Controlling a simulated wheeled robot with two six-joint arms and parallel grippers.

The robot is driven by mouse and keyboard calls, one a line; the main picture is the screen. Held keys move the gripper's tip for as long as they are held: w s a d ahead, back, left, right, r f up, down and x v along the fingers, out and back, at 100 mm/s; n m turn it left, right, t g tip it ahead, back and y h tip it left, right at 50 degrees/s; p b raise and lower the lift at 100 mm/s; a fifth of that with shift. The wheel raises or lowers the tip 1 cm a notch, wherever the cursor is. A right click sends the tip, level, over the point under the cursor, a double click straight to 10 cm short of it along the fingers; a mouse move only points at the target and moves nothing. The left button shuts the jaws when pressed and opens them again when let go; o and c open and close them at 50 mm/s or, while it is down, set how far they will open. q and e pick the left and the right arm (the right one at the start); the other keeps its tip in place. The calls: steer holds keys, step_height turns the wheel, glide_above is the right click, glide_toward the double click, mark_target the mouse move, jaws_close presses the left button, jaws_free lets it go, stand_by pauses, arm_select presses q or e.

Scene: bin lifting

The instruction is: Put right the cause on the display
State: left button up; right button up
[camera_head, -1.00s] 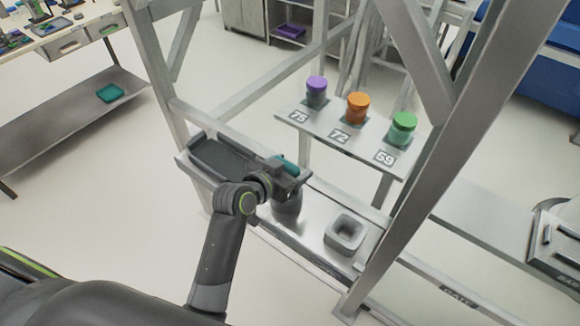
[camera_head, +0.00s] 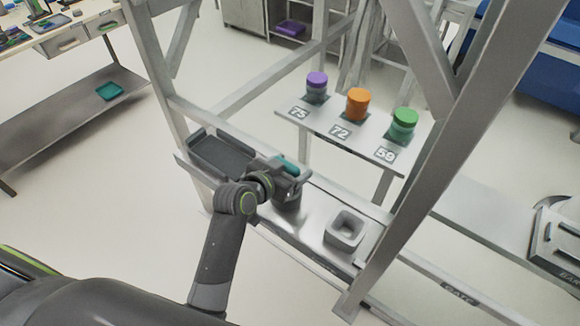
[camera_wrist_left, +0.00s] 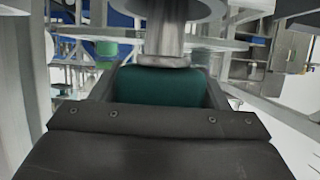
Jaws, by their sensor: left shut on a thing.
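My left gripper (camera_head: 287,172) is at the metal shelf (camera_head: 308,232) inside the frame, shut on a teal piece (camera_head: 288,163). In the left wrist view the teal piece (camera_wrist_left: 160,85) sits between the fingers, with a grey metal cylinder above it in the picture. A dark grey round body shows under the gripper in the head view, partly hidden. Purple-topped (camera_head: 317,86), orange (camera_head: 357,104) and green-topped (camera_head: 403,124) jars stand on a rear shelf by labels 75, 72 and 59. My right gripper and any display are out of view.
A dark shallow tray (camera_head: 222,154) lies on the shelf left of the gripper. A grey square holder with an open middle (camera_head: 345,230) stands to the right. Slanted frame posts (camera_head: 400,185) flank the shelf. A metal unit (camera_head: 558,245) is at far right.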

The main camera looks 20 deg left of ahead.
arm_select(q)
steer(key=shift+f+b, duration=0.95)
steer(key=shift+f, duration=0.35)
stand_by(0.5)
steer(key=o, duration=1.3)
steer(key=shift+r, duration=0.1)
step_height(320, 180, up, 9)
steer(key=p, duration=0.9)
